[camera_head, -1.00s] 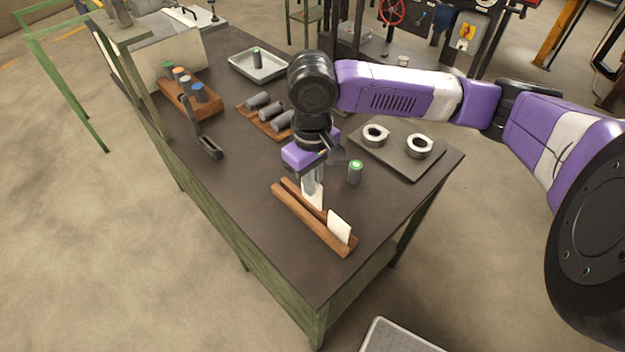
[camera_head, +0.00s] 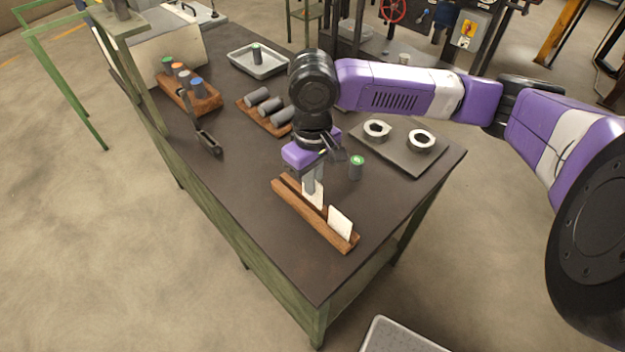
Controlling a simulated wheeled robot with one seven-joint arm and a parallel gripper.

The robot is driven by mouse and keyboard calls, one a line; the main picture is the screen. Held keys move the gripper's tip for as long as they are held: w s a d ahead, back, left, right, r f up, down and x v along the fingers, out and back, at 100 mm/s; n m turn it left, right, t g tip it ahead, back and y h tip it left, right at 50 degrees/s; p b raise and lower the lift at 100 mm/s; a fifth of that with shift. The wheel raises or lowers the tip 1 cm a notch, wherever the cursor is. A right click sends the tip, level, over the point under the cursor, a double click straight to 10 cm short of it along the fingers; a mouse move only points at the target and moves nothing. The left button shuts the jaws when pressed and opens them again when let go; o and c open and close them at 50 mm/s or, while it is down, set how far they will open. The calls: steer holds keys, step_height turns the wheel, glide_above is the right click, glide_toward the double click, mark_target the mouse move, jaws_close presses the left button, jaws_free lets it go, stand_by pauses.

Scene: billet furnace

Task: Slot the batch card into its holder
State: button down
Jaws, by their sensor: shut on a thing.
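A long brown wooden card holder (camera_head: 290,208) with a slot along it lies near the front of the dark table. A white batch card (camera_head: 319,198) stands upright in or just over the holder's middle, with its top between my fingers. My gripper (camera_head: 311,186) points down over the holder and is shut on this card. Whether the card's lower edge is fully down in the slot cannot be told. A second white card (camera_head: 340,222) stands in the holder's right end, apart from my gripper.
A green-topped dark cylinder (camera_head: 356,168) stands close to the right of my gripper. A plate with two metal rings (camera_head: 408,160) lies farther right. Wooden racks with cylinders (camera_head: 203,104) and a metal tray (camera_head: 273,69) are behind. The table's left front is clear.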

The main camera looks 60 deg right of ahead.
mark_target(313, 202)
steer(key=shift+f+b, duration=1.2)
steer(key=shift+f, duration=0.95)
stand_by(0.4)
steer(key=c, duration=1.5)
jaws_free()
steer(key=shift+r, duration=3.95)
